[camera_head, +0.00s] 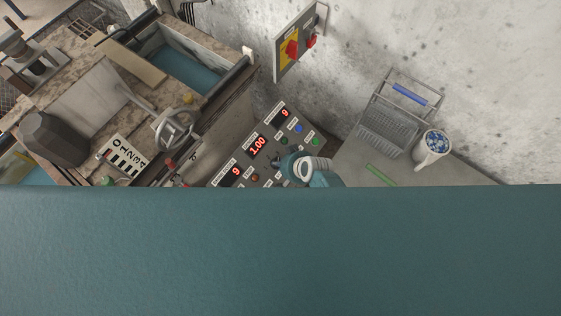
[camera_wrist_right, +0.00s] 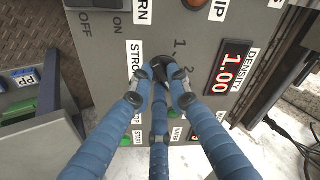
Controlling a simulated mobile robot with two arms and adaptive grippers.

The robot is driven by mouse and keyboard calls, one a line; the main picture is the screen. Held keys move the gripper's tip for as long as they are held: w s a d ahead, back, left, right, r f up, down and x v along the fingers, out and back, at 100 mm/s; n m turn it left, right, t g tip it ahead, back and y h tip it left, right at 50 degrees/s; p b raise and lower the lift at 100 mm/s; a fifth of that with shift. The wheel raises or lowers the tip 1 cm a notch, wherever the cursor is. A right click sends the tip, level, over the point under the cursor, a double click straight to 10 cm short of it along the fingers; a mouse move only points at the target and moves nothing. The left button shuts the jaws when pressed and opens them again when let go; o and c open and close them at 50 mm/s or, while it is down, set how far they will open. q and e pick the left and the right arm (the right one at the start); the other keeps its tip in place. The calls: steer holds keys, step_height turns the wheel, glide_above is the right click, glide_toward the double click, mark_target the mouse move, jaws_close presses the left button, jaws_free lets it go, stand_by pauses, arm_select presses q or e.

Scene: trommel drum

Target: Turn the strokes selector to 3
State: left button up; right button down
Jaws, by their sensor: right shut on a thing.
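The strokes selector (camera_wrist_right: 162,61) is a small black knob on the grey control panel (camera_wrist_right: 150,15), in the right wrist view. The partly covered label "STRO" (camera_wrist_right: 136,62) stands left of it, and the marks 1 and 2 show to its right. My right gripper (camera_wrist_right: 162,76) has blue fingers closed around the knob. The fingers hide much of the knob, so I cannot tell where it points. In the head view my right gripper (camera_head: 280,161) is at the panel (camera_head: 267,175). My left gripper is not in view.
A red DENSITY display (camera_wrist_right: 230,68) reads 1.00. Green buttons (camera_wrist_right: 126,141) lie below the selector. In the head view, a handwheel (camera_head: 175,130) stands left of the panel, a red switch (camera_head: 292,48) is on the wall, and a white mug (camera_head: 432,148) stands at the right.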

steer(key=shift+m, duration=0.4)
steer(key=c, duration=1.7)
jaws_free()
steer(key=shift+o, duration=0.2)
steer(key=shift+r, duration=0.15)
steer(key=v, duration=1.1)
steer(key=shift+s+r, duration=0.2)
steer(key=shift+r, duration=0.15)
steer(key=shift+d, duration=0.1)
